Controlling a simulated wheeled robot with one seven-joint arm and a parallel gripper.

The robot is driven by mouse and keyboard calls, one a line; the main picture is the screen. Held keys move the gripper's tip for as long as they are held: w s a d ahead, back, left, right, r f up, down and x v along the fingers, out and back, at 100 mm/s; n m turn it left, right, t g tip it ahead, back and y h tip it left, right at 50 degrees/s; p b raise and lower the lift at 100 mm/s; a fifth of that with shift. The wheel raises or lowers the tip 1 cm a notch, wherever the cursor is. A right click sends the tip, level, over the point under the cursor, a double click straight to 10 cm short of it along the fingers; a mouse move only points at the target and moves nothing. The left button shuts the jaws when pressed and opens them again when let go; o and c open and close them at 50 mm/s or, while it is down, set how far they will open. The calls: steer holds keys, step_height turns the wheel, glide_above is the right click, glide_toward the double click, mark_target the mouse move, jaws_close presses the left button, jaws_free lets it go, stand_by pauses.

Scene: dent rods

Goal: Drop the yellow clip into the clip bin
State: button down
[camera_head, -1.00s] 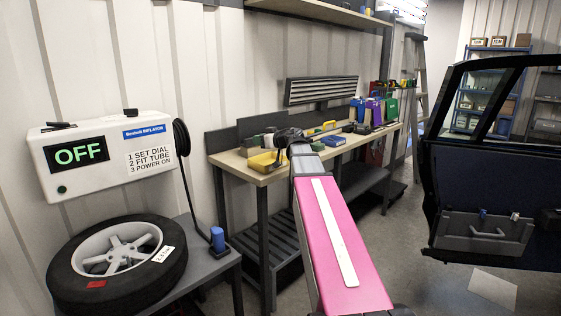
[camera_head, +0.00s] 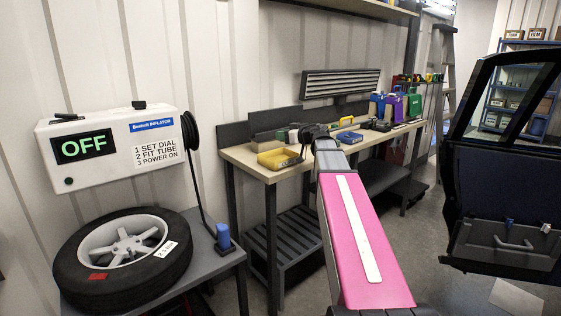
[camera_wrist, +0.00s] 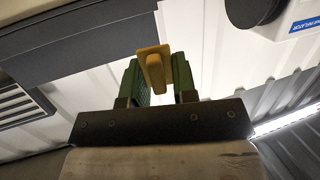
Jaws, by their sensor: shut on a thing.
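The yellow clip (camera_wrist: 154,68) is in the wrist view, held between the green fingers of my gripper (camera_wrist: 158,80), which is shut on it. The clip sticks out past the fingertips, clear of any surface in that view. In the head view my pink arm reaches toward the workbench, and its far end hides the gripper and clip. A yellow open bin (camera_head: 278,159) sits at the near left end of the bench. A blue bin (camera_head: 349,137) stands farther along. No label is readable, so I cannot tell which one is the clip bin.
The workbench (camera_head: 240,157) runs along the wall, with coloured holders (camera_head: 390,105) at its far end. A wheel (camera_head: 123,258) lies on a low stand at left, below the inflator box (camera_head: 115,148). A dark car door (camera_head: 505,200) stands at right. Floor shows between bench and door.

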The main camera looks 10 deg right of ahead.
steer(key=shift+f, duration=0.6)
steer(key=c, duration=0.8)
jaws_free()
steer(key=v, duration=1)
steer(key=shift+s+d, duration=0.25)
steer(key=shift+s, duration=0.05)
